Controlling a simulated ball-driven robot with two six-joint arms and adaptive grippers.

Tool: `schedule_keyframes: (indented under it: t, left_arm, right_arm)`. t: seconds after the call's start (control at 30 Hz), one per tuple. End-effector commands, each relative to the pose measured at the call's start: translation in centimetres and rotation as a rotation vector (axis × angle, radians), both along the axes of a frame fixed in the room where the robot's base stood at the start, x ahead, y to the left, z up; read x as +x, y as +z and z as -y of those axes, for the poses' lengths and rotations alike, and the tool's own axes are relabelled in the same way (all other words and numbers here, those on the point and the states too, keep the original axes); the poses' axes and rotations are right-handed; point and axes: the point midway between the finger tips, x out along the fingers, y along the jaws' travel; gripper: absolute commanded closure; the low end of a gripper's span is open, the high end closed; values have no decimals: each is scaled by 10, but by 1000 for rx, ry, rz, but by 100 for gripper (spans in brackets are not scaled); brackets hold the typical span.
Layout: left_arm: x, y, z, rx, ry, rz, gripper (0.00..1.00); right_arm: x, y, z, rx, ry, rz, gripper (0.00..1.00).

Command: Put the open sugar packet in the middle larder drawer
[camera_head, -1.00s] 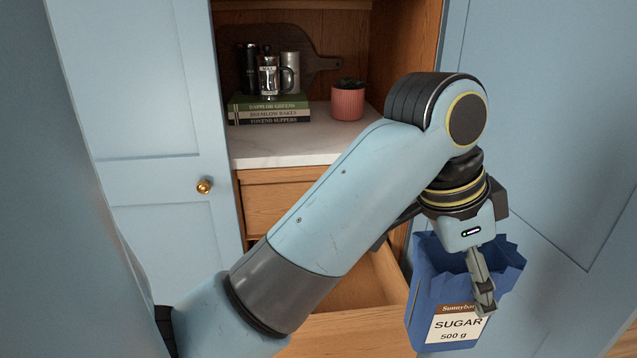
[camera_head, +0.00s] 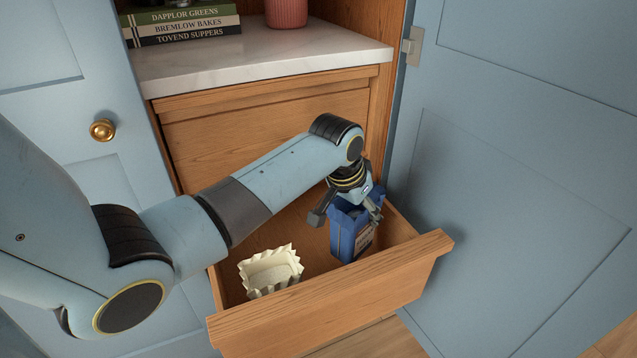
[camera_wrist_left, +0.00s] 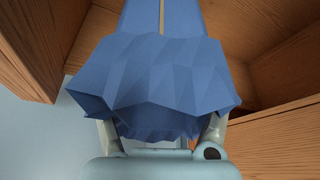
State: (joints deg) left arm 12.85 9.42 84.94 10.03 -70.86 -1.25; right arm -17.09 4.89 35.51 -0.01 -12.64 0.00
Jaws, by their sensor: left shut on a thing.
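The blue open sugar packet (camera_head: 349,233) is upright inside the opened wooden drawer (camera_head: 335,306), toward its right side. Its jagged top also shows large in the wrist view (camera_wrist_left: 155,85), with wooden panels on both sides. My left gripper (camera_head: 347,211) comes from above and is shut on the packet near its top rim. I cannot tell whether the packet's base touches the drawer floor. A closed drawer front (camera_head: 270,130) lies above the open one. My right gripper is not in view.
A cream open packet (camera_head: 270,270) with a crinkled rim stands in the drawer's left part. A marble counter (camera_head: 270,55) with books (camera_head: 185,25) and a pink pot (camera_head: 286,12) is above. Blue doors flank the drawer, the right one (camera_head: 520,190) close by.

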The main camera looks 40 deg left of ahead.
Motion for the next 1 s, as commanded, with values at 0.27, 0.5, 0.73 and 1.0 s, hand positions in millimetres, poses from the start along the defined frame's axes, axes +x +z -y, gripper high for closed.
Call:
schedule_keyframes:
  t: [0.27, 0.5, 0.73, 1.0]
  left_arm:
    - [-1, -46, 1, 0, -2, -2, 83]
    - [-2, -77, 1, 0, -2, -5, 83]
    - [-1, -83, 1, 0, -2, -1, 83]
    - [-1, -85, 1, 0, -2, -3, 26]
  right_arm:
    - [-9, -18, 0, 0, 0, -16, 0]
    - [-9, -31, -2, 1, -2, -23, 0]
    - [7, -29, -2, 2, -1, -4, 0]
    - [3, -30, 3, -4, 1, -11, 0]
